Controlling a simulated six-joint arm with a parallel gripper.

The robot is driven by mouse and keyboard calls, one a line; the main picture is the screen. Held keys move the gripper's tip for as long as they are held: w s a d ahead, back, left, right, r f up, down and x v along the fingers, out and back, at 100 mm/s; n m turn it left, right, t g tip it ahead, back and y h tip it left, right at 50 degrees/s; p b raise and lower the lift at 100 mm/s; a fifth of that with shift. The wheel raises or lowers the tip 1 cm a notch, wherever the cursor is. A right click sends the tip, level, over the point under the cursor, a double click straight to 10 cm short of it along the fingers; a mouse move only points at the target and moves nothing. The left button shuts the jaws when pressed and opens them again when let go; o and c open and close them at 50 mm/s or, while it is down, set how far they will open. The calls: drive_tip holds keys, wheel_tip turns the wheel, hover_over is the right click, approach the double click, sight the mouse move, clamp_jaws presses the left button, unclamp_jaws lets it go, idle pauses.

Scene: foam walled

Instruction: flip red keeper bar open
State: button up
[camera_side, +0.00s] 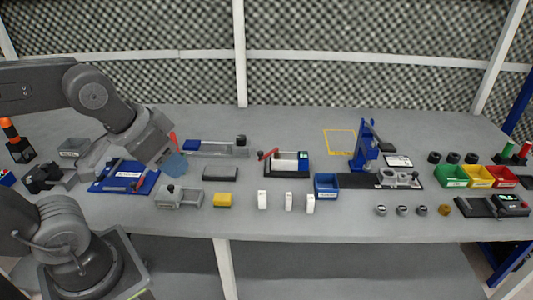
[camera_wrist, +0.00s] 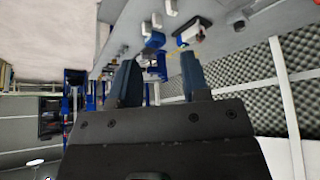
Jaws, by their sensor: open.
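A red bar (camera_side: 268,154), which looks like the keeper bar, sits tilted at the left end of a dark fixture (camera_side: 289,173) with white blocks and a green part. The fixture stands near the middle of the bench in the side view. My gripper (camera_side: 174,165) is left of the fixture, above the bench and apart from the bar. In the wrist view my gripper (camera_wrist: 160,72) shows two dark blue fingers spread apart with nothing between them. I cannot pick out the red bar surely in the wrist view.
A blue board (camera_side: 112,185) lies left of my gripper. A grey clamp-like block (camera_side: 178,197), a yellow block (camera_side: 222,200) and a dark block (camera_side: 220,173) are near it. White blocks (camera_side: 262,200) and a blue bin (camera_side: 326,186) stand in front of the fixture. A blue press (camera_side: 367,145) rises to its right.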

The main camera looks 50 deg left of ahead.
drive_tip(key=shift+w+a+r+n, duration=0.1)
drive_tip(key=shift+w+n, duration=0.15)
drive_tip(key=shift+n, duration=0.05)
drive_tip(key=c, duration=0.3)
drive_tip(key=w+n, duration=0.2)
drive_tip(key=w+a+n+g, duration=0.1)
drive_tip(key=w+n, duration=0.1)
drive_tip(key=w+a+n+g+h, duration=0.1)
drive_tip(key=w+n, duration=0.1)
drive_tip(key=w, duration=0.1)
drive_tip(key=shift+a+r, duration=0.15)
drive_tip(key=shift+a, duration=0.05)
clamp_jaws()
drive_tip(key=w+a+f+n+h, duration=0.2)
drive_tip(key=w+a+f+n, duration=0.3)
drive_tip(key=w+a+n, duration=0.3)
drive_tip(key=w+a+f+n+h, duration=0.3)
drive_tip(key=w+a+f+n, duration=0.2)
drive_tip(key=w+a+n, duration=0.3)
drive_tip(key=a+n, duration=0.1)
drive_tip(key=a, duration=0.3)
drive_tip(key=shift+n+t+h, duration=0.3)
drive_tip(key=shift+n, duration=0.1)
